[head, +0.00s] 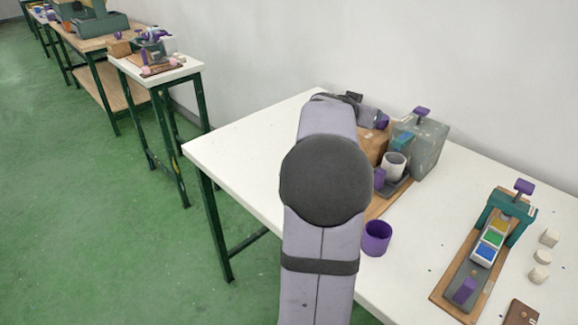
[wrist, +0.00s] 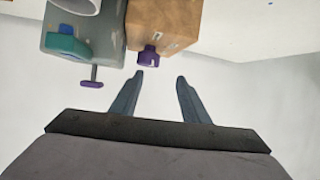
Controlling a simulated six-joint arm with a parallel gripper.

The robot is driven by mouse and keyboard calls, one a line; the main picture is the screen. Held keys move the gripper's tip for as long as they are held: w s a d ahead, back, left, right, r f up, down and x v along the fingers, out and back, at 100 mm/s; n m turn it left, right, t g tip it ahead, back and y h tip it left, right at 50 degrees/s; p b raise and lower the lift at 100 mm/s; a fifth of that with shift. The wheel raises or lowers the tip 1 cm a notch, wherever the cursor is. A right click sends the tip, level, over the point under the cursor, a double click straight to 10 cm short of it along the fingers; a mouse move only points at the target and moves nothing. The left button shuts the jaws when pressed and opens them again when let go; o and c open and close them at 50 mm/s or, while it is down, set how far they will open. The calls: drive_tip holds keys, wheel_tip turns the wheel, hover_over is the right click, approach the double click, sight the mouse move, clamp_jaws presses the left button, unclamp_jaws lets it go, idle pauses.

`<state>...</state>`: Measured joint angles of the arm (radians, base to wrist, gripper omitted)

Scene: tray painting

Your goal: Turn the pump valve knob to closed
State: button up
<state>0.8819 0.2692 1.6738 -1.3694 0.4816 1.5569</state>
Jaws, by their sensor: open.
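A purple knob (wrist: 149,54) sticks out of the wooden box (wrist: 168,22) in the wrist view; a purple piece beside that box (head: 382,121) in the head view looks like the same knob. A purple T-shaped handle (wrist: 93,78) stands on the grey box (wrist: 85,30) and also shows in the head view (head: 421,111). I cannot tell for sure which one is the pump valve knob, or its setting. My gripper (wrist: 160,75) is open and empty. Its fingertips are just short of the round knob, which lies slightly left of their middle, apart from them.
A white cup (head: 395,165) stands before the grey box. A purple cup (head: 376,238) sits on the white table (head: 250,130). To the right is a teal press frame (head: 508,210) with paint blocks on a wooden board. The table's left part is clear.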

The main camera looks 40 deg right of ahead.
drive_tip(key=shift+s+d+f+m+b, duration=0.15)
drive_tip(key=shift+s+d+f+b, duration=0.15)
drive_tip(key=shift+s+d+b, duration=0.2)
drive_tip(key=shift+s+d+f+m+b, duration=0.15)
drive_tip(key=shift+s+d+f+b, duration=0.15)
drive_tip(key=shift+s, duration=0.3)
drive_tip(key=shift+g, duration=0.3)
drive_tip(key=p+x, duration=0.1)
drive_tip(key=x, duration=0.1)
drive_tip(key=p+x, duration=0.1)
drive_tip(key=x, duration=0.1)
drive_tip(key=p+x, duration=0.1)
drive_tip(key=x, duration=0.1)
drive_tip(key=shift+w+d+r, duration=0.2)
drive_tip(key=shift+w+d, duration=0.05)
drive_tip(key=shift+d, duration=0.1)
drive_tip(key=m+g+p, duration=0.1)
drive_tip(key=p, duration=0.2)
drive_tip(key=shift+a+r+p, duration=0.1)
drive_tip(key=shift+p, duration=0.2)
drive_tip(key=m+g+p, duration=0.1)
drive_tip(key=p, duration=0.2)
drive_tip(key=shift+g, duration=0.3)
drive_tip(key=m+g+p, duration=0.2)
drive_tip(key=p, duration=0.6)
drive_tip(key=shift+s+m, duration=0.1)
drive_tip(key=shift+m, duration=0.2)
